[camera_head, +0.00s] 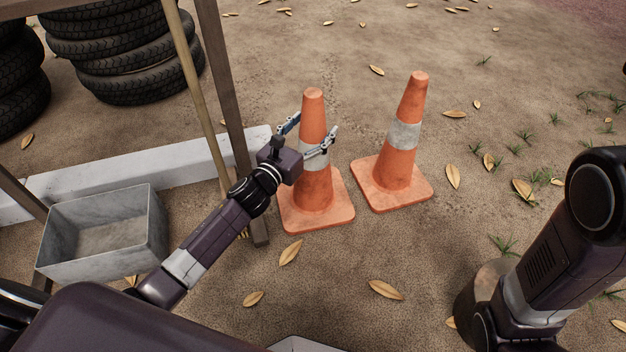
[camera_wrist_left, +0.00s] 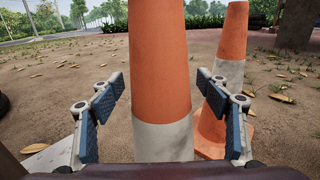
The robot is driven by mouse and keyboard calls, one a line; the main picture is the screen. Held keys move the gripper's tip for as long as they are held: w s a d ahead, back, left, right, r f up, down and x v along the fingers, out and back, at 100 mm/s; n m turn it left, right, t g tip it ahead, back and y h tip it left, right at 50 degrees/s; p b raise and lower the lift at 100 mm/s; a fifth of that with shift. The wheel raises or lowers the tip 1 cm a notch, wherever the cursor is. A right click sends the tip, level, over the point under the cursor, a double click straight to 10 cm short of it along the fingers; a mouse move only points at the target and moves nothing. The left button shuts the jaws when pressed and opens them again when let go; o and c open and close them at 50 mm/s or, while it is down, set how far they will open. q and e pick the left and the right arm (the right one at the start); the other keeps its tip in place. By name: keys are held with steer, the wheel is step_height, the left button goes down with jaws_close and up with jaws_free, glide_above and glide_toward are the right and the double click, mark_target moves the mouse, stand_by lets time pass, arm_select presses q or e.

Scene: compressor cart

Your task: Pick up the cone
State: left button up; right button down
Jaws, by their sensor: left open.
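Two orange traffic cones with a white band and square orange bases stand upright on the dirt. My left gripper (camera_head: 314,138) is open at the nearer, left cone (camera_head: 313,185), at about the height of its white band. In the left wrist view, this cone (camera_wrist_left: 160,75) stands between the open fingers of the gripper (camera_wrist_left: 165,120), with a visible gap on each side. The other cone (camera_head: 397,165) stands just to the right, and in the wrist view it (camera_wrist_left: 232,45) shows behind the right finger. My right arm is at the right edge, but its gripper is out of view.
A grey metal bin (camera_head: 105,240) and a pale concrete curb (camera_head: 120,178) lie to the left. Wooden posts (camera_head: 229,95) rise close to my left arm. Tyre stacks (camera_head: 120,45) stand at the back left. Open ground with leaves lies to the right.

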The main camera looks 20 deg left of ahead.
arm_select(q)
steer(key=shift+c, duration=0.6)
jaws_close()
steer(key=shift+r, duration=0.25)
